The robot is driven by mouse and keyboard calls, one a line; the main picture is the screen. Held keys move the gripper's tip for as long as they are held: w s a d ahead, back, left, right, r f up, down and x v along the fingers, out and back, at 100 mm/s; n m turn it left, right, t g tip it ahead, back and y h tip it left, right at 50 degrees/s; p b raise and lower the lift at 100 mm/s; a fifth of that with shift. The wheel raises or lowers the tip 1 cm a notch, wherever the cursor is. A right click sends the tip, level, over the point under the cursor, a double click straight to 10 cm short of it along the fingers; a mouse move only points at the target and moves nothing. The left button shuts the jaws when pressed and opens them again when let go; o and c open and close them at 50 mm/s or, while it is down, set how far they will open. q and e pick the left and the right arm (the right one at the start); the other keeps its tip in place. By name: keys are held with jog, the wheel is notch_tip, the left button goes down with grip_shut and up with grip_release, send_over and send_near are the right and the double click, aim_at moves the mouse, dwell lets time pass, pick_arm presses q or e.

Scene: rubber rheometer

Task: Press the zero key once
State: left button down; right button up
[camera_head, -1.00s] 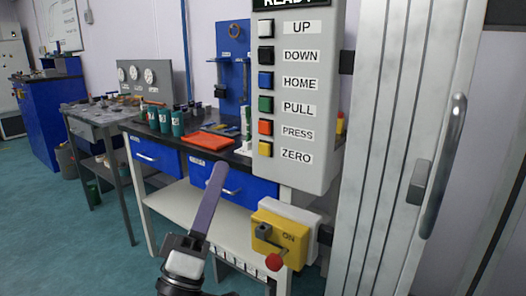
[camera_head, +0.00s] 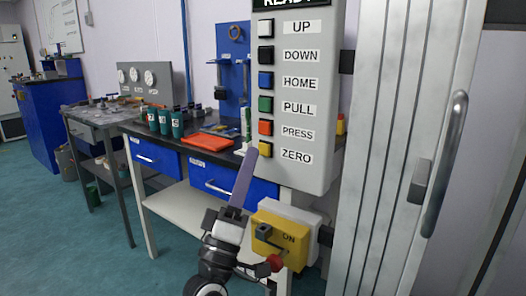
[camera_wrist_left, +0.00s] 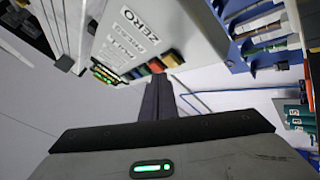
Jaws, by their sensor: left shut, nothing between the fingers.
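The yellow zero key (camera_head: 265,149) is the lowest in the column of keys on the grey control panel (camera_head: 318,178), beside the label ZERO. My left gripper (camera_head: 252,154) is shut and empty, its fingers pointing up with the tips just left of and slightly below the zero key in the head view. I cannot tell whether the tips touch the key. In the left wrist view the shut fingers (camera_wrist_left: 157,84) reach toward the panel's key edge, and the panel also shows there (camera_wrist_left: 165,30). My right gripper is not in view.
A yellow switch box (camera_head: 277,234) with a red-knobbed lever sits just below the panel, close to my left wrist. A tall grey cabinet with a handle (camera_head: 443,150) stands at the right. A bench with blue drawers (camera_head: 232,184) and an orange tray (camera_head: 207,141) is behind.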

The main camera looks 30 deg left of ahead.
pick_arm(q)
jog(key=shift+w, duration=0.25)
dwell(1.0)
dwell(0.8)
jog(key=shift+w, duration=0.1)
jog(key=shift+w, duration=0.3)
dwell(0.3)
